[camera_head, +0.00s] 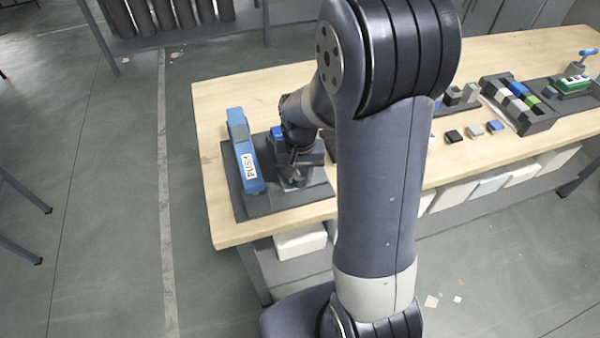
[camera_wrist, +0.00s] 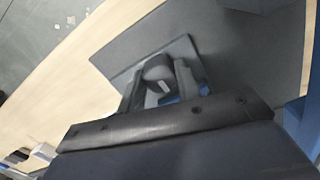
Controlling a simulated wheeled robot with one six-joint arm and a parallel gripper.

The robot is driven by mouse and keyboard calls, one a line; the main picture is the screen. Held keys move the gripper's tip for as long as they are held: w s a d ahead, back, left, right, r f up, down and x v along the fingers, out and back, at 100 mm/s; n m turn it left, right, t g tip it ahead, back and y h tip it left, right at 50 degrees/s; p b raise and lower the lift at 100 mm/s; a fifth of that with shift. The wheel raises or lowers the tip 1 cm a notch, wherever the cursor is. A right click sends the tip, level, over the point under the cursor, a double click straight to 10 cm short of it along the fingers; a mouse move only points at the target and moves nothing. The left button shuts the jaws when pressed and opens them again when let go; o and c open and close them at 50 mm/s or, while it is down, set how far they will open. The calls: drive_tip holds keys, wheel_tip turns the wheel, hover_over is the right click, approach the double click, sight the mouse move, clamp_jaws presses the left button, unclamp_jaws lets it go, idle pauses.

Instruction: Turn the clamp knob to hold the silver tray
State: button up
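My gripper (camera_head: 298,160) points down over a dark base plate near the left end of the wooden bench. In the wrist view my gripper (camera_wrist: 162,84) has its two dark fingers apart, one on each side of a dark rounded knob (camera_wrist: 155,69) with a pale mark. I cannot tell whether the fingers touch the knob. A blue part shows just below the knob. A tall blue block with a "PUSH" label (camera_head: 248,165) stands left of my gripper. I cannot make out a silver tray; my arm hides part of the bench.
To the right are small black, grey and blue tiles (camera_head: 475,130), a dark rack (camera_head: 532,124) of coloured blocks and a green part (camera_head: 572,84) in a dark fixture. A blue-handled tool (camera_head: 588,52) stands at the far right. The bench's left end (camera_head: 212,150) is bare.

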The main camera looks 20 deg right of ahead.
drive_tip(key=o, duration=0.3)
drive_tip(key=shift+o, duration=0.2)
drive_tip(key=shift+r+p, duration=2.7)
drive_tip(key=shift+r, duration=0.8)
